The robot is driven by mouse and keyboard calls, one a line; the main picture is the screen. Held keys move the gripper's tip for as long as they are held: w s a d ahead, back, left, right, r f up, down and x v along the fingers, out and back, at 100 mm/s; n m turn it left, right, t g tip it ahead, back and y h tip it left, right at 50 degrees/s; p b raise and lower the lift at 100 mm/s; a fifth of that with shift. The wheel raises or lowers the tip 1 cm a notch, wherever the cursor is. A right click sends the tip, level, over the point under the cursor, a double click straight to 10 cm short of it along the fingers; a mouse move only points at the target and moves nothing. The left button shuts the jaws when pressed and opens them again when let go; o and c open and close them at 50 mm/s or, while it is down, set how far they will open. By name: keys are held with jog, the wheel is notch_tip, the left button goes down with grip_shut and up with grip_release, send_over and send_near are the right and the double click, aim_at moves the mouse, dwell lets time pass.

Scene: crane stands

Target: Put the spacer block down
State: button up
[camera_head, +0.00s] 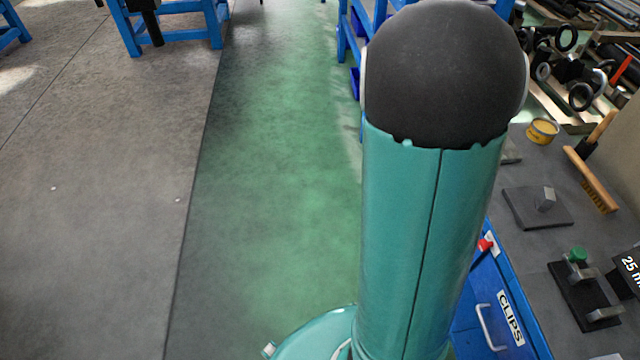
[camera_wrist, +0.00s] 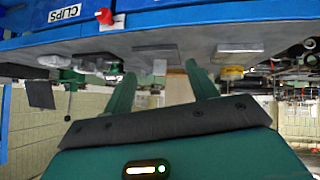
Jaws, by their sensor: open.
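A small grey metal block (camera_head: 545,199), which looks like the spacer block, stands on a dark flat plate (camera_head: 525,212) on the grey bench at the right of the head view. The wrist view is upside down, with the bench at the top. There, the pale block (camera_wrist: 160,67) shows between the fingertips of my gripper (camera_wrist: 160,70), below the plate (camera_wrist: 155,50). My gripper is open, its two green fingers apart on either side of the block. I see no contact; the distance to the block is hard to judge. My gripper does not show in the head view.
A clamp fixture with a green knob (camera_head: 578,256) and a black sign (camera_head: 628,270) stand nearer on the bench. A yellow tin (camera_head: 543,131) and a brush (camera_head: 592,182) lie farther back. A blue drawer marked CLIPS (camera_head: 510,318) is below. Green floor (camera_head: 270,200) is clear at left.

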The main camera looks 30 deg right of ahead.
jog(key=w+a+r+n+t+y, duration=0.1)
jog(key=a+r+n+t+y, duration=0.1)
jog(key=a+n, duration=0.5)
jog(key=w+a+r+n+t+y, duration=0.1)
jog(key=a+r+n+t+y, duration=0.2)
jog(key=a, duration=1.5)
jog(key=w+a+r+n+t+y, duration=0.1)
jog(key=a+r+n+t, duration=0.5)
jog(key=a+n, duration=0.6)
jog(key=shift+a+n+t+y, duration=0.3)
jog(key=shift+t+y, duration=0.1)
jog(key=shift+y, duration=0.3)
